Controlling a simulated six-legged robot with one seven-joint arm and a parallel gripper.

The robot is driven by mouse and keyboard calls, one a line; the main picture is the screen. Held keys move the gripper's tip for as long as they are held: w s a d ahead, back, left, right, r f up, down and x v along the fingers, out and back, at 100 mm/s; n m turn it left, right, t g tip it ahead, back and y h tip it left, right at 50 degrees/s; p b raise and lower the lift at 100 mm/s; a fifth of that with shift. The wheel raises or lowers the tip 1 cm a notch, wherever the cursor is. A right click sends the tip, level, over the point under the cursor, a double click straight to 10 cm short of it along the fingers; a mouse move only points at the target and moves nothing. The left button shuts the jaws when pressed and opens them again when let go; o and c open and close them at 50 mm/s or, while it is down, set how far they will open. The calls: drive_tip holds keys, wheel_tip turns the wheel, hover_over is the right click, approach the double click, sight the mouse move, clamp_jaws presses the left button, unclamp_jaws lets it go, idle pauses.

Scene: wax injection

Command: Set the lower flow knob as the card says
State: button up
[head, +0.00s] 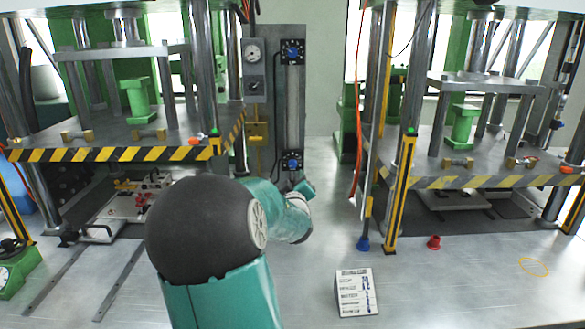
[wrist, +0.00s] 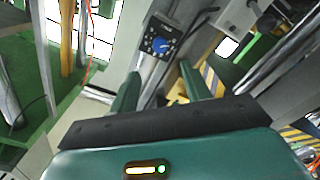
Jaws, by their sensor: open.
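The lower flow knob (head: 291,161) is blue on a dark plate, low on the grey upright panel. A similar upper knob (head: 292,51) sits near the panel's top. The white card (head: 355,292) stands tilted on the table at front right; its lines are too small to read. My gripper (wrist: 159,70) is open and empty, its two green fingers apart. In the wrist view a blue knob (wrist: 159,46) on a dark dial plate lies beyond the fingertips, not touched. In the head view my arm's end is just below and right of the lower knob, its fingers mostly hidden.
A gauge box (head: 254,70) is left of the panel's upper part. Presses with striped edges (head: 120,154) (head: 500,181) stand at both sides. A red hose (head: 357,150) hangs right of the panel. A red part (head: 434,242) and a blue-ended rod (head: 364,243) are on the table.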

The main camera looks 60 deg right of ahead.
sight(292, 165)
drive_tip(key=x, duration=1)
drive_tip(key=c, duration=1)
